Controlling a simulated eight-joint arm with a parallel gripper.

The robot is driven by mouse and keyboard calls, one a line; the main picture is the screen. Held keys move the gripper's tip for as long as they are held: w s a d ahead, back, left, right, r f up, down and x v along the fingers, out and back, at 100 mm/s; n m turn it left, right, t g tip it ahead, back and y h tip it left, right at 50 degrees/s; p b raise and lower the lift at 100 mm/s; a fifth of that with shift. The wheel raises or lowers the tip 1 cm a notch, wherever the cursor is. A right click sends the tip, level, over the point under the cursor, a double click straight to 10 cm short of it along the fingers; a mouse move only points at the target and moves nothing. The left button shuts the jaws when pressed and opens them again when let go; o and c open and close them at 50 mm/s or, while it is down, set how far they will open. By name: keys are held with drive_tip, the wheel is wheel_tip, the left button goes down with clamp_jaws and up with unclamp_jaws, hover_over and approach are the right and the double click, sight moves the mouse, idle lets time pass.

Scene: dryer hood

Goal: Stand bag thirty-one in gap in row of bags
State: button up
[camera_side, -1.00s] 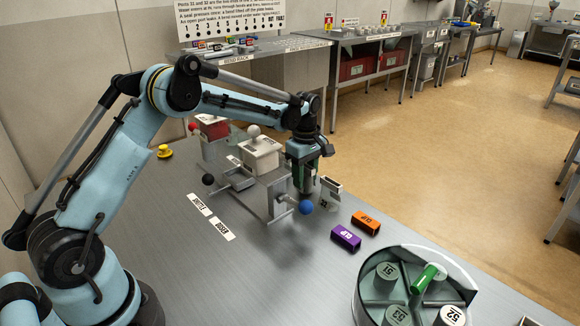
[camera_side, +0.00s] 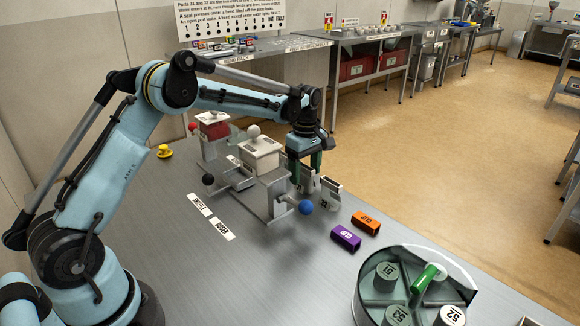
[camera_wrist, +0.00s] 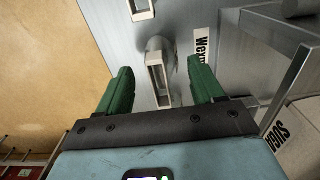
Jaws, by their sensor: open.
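My gripper (camera_side: 304,170) has two green fingers, spread apart, above the grey fixture on the bench. In the wrist view the open gripper (camera_wrist: 160,68) has a small pale, hollow rectangular piece (camera_wrist: 158,82) between and beyond its fingers; I see no contact. In the side view a small grey upright piece (camera_side: 307,184) stands just below the fingers, and a similar grey piece (camera_side: 330,192) stands to its right. I cannot read a number thirty-one on anything, and I cannot make out a row of bags or its gap.
A grey fixture with a blue ball knob (camera_side: 306,207) and a white block (camera_side: 260,154) stand close by. Purple (camera_side: 346,237) and orange (camera_side: 366,223) blocks lie to the right. A round divided tray (camera_side: 361,300) holds numbered cylinders. The front bench is mostly clear.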

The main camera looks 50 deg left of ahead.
sight(305, 167)
wheel_tip(305, 167, up, 10)
drive_tip(key=shift+f, duration=0.1)
drive_tip(key=shift+s+d+r, duration=0.15)
drive_tip(key=shift+s+r, duration=0.05)
drive_tip(key=shift+r, duration=0.3)
drive_tip(key=s+d+r+m+t, duration=0.2)
drive_tip(key=s+d+m+t, duration=0.1)
drive_tip(key=s+m, duration=0.45)
drive_tip(key=s+d+r+m+t, duration=0.2)
drive_tip(key=s+d+m, duration=0.3)
drive_tip(key=s, duration=0.4)
drive_tip(key=s+f+m+t, duration=0.2)
drive_tip(key=s+f+m, duration=0.3)
drive_tip(key=shift+s, duration=0.35)
drive_tip(key=shift+d+r+m, duration=0.1)
drive_tip(key=shift+m, duration=0.15)
